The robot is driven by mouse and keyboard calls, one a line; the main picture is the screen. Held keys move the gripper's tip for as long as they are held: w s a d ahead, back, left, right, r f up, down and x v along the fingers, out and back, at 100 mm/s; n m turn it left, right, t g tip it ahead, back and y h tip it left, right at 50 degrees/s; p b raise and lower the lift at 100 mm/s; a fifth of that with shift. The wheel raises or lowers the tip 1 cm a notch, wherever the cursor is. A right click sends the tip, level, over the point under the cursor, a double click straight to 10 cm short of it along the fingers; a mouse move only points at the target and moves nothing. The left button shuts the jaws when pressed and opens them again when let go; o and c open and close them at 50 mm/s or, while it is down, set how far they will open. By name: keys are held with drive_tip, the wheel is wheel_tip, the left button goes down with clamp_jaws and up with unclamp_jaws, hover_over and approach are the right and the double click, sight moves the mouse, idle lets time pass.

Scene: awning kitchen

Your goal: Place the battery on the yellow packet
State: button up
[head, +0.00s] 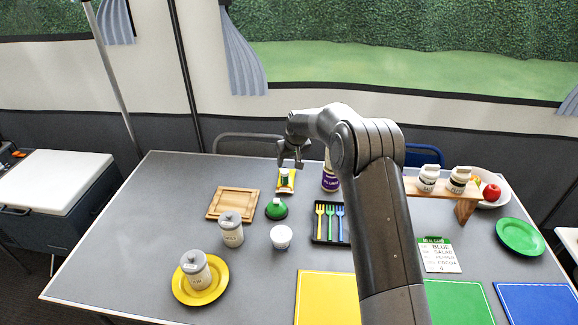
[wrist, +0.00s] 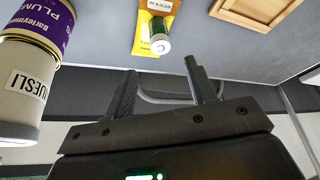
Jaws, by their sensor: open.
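The yellow packet (head: 287,188) lies at the far side of the grey table, and it also shows in the wrist view (wrist: 145,44). The battery (head: 284,174), a small green and white cylinder, is on the packet and appears to stand upright. It shows more clearly in the wrist view (wrist: 160,36), with its white end toward me. My gripper (head: 291,164) is open and empty, just above and behind the battery in the head view. In the wrist view its two fingers (wrist: 158,78) are spread and apart from the battery.
A purple-labelled jar (head: 330,184) stands close right of the packet, with a MUESLI label below it in the wrist view (wrist: 30,88). A wooden tray (head: 211,213) and a green-topped object (head: 276,209) are nearer. A cutlery tray (head: 317,238) lies beside my arm.

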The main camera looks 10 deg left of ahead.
drive_tip(key=shift+s+d+r, duration=0.1)
drive_tip(key=shift+r, duration=0.2)
drive_tip(key=s+d+r+m+t+h, duration=0.1)
drive_tip(key=s+d+r, duration=0.6)
drive_tip(key=s+r, duration=0.35)
drive_tip(key=s+d+r+m, duration=0.1)
drive_tip(key=s+d+r, duration=0.7)
drive_tip(key=r, duration=0.4)
drive_tip(key=s+d+m, duration=0.2)
drive_tip(key=s+d, duration=0.2)
drive_tip(key=s, duration=1.2)
drive_tip(key=s+d+m+h, duration=0.1)
drive_tip(key=s+d, duration=0.4)
drive_tip(key=s, duration=1.1)
drive_tip(key=shift+d+f+m+t, duration=0.2)
drive_tip(key=shift+m+t, duration=0.1)
drive_tip(key=shift+m, duration=0.3)
